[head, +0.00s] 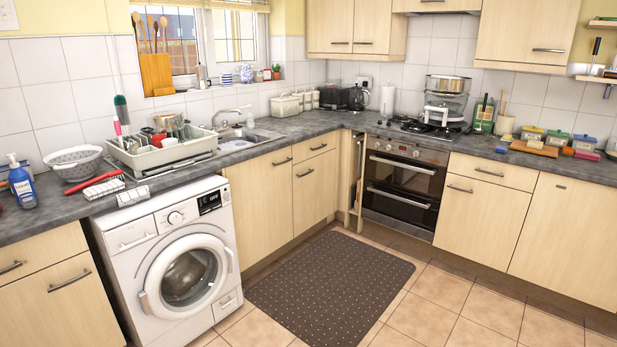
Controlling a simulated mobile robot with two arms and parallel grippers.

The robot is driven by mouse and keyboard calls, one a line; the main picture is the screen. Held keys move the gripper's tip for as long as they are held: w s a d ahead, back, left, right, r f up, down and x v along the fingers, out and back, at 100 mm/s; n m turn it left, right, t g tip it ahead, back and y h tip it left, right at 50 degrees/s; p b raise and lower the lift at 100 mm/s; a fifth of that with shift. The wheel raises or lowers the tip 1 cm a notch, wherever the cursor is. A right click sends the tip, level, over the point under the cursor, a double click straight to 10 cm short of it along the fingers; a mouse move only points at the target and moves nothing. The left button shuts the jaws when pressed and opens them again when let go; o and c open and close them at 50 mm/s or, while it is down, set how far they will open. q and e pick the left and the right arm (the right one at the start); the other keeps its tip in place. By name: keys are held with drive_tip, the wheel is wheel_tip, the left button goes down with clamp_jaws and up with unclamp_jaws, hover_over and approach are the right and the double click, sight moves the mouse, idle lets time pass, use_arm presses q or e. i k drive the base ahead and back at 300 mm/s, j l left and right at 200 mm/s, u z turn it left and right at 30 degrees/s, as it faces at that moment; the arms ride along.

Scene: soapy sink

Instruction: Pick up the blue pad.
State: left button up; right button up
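I cannot single out the blue pad with certainty. A small blue item (567,151) lies on the right counter, beside colourful containers; it is too small to tell whether it is a pad. The sink (238,143) is set in the counter under the window, and its inside is only partly visible. Neither my left nor my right gripper shows in the head view.
A dish rack (165,157) with dishes stands left of the sink. A colander (75,162) and a blue soap bottle (21,182) are farther left. A washing machine (170,262) is below. The floor mat (330,283) and surrounding floor are clear.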

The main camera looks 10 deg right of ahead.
sight(499, 148)
drive_tip(key=i+l+u, duration=0.1)
drive_tip(key=i+l, duration=0.3)
drive_tip(key=i, duration=0.25)
drive_tip(key=i+l+u, duration=0.1)
drive_tip(key=i+l, duration=0.4)
drive_tip(key=i, duration=0.15)
drive_tip(key=i+l, duration=0.15)
drive_tip(key=l, duration=0.25)
drive_tip(key=i+l, duration=0.15)
drive_tip(key=l, duration=0.3)
drive_tip(key=i+l+u, duration=0.1)
drive_tip(key=l, duration=0.3)
drive_tip(key=i+l, duration=0.15)
drive_tip(key=l, duration=0.3)
drive_tip(key=i+l+u, duration=0.1)
drive_tip(key=l, duration=0.3)
drive_tip(key=i+l, duration=0.15)
drive_tip(key=l, duration=0.3)
drive_tip(key=i+l, duration=0.1)
drive_tip(key=l, duration=0.35)
drive_tip(key=i+l+u, duration=0.1)
drive_tip(key=l, duration=0.35)
